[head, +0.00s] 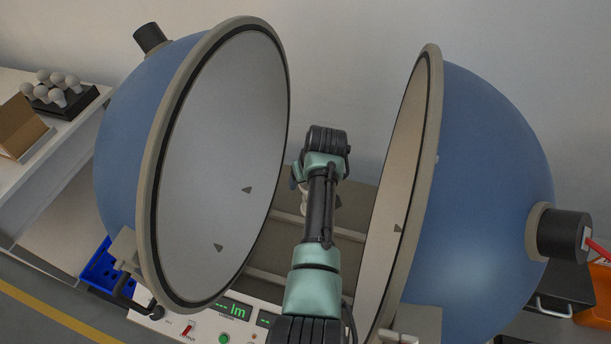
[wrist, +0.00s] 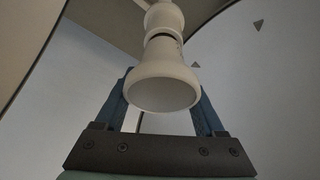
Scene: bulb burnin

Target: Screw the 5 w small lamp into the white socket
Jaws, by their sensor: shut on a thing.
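In the wrist view, a white lamp (wrist: 162,82) with a wide flared end sits between the two blue fingers of my gripper (wrist: 163,98), which is shut on it. Its narrow end points up the picture at a white socket (wrist: 164,17). A thin dark band shows between lamp and socket. The two look lined up; I cannot tell how far the lamp is inside. In the head view, my arm reaches between the two sphere halves, and a small pale part (head: 305,201) shows beside my wrist. Most of the gripper is hidden there.
The open blue sphere's left half (head: 215,150) and right half (head: 490,170) flank my arm closely. A front panel (head: 205,322) with a green display stands below. A black rack (head: 75,100) of several bulbs and a cardboard box (head: 20,130) sit on the left table.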

